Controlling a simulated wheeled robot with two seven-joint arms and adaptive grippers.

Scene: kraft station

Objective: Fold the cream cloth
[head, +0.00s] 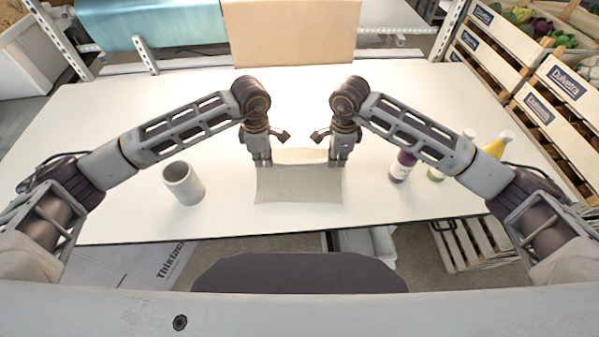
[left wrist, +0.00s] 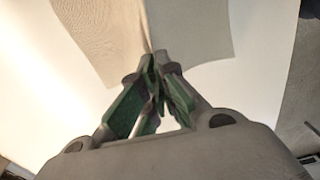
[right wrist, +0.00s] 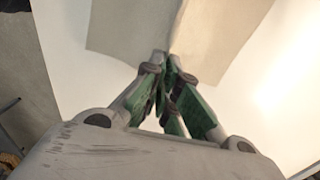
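The cream cloth (head: 299,186) lies on the white table near its front edge. A paler part of it shows behind, between my two grippers. My left gripper (head: 262,164) is at the cloth's left side and my right gripper (head: 337,162) at its right side. In the left wrist view, my left fingertips (left wrist: 157,60) are together on the cloth (left wrist: 195,28), at a line between two parts of it. In the right wrist view, my right fingertips (right wrist: 167,62) are likewise together on the cloth (right wrist: 130,35). The pinched bits are hidden between the fingers.
A grey cylindrical cup (head: 183,184) stands left of the cloth. A dark purple bottle (head: 402,167) and a yellow bottle (head: 496,146) stand to the right, partly behind my right arm. A cardboard box (head: 290,35) is at the back. The white table (head: 110,215) is otherwise mostly clear.

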